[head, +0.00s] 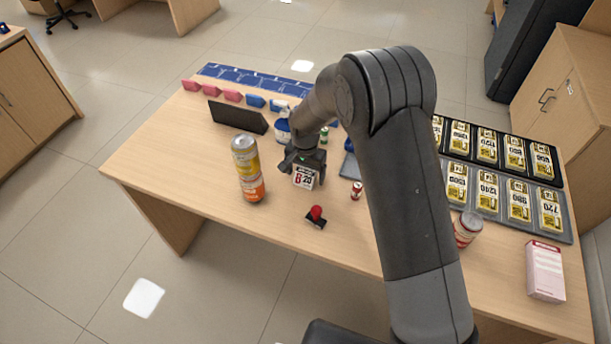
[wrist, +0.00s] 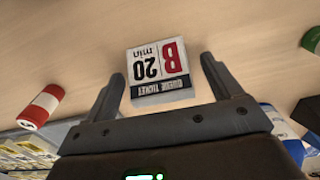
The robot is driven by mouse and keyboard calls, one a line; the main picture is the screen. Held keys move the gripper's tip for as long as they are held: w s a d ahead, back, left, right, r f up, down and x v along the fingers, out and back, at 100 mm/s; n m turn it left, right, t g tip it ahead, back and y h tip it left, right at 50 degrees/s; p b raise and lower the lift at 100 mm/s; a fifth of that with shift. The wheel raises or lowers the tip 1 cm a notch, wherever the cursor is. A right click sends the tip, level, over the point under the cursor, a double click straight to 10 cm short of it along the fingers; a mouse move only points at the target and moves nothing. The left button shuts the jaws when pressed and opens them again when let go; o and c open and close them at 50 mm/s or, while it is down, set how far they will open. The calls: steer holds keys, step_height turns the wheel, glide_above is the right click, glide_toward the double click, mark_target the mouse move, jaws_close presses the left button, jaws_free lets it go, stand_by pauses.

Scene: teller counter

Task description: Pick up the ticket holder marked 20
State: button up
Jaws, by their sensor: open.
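The ticket holder marked 20 (head: 305,178) is a small white block on the wooden counter (head: 200,150). It shows a red B, a black 20 and a dark band. In the wrist view the ticket holder (wrist: 159,74) shows upside down between the fingers, toward the tips. My gripper (head: 302,162) is over the holder in the head view and hides part of its top. In the wrist view my gripper (wrist: 162,75) is open, with a finger on each side of the holder and gaps beside it. I cannot tell whether either finger touches it.
A tall orange and yellow can (head: 248,170) stands left of the holder. A red-handled stamp (head: 316,216) is in front, and a small red and white cylinder (head: 357,190) is to the right. Trays of number cards (head: 572,236) lie far right. The counter's front left is clear.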

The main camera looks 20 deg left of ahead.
steer(key=c, duration=1.1)
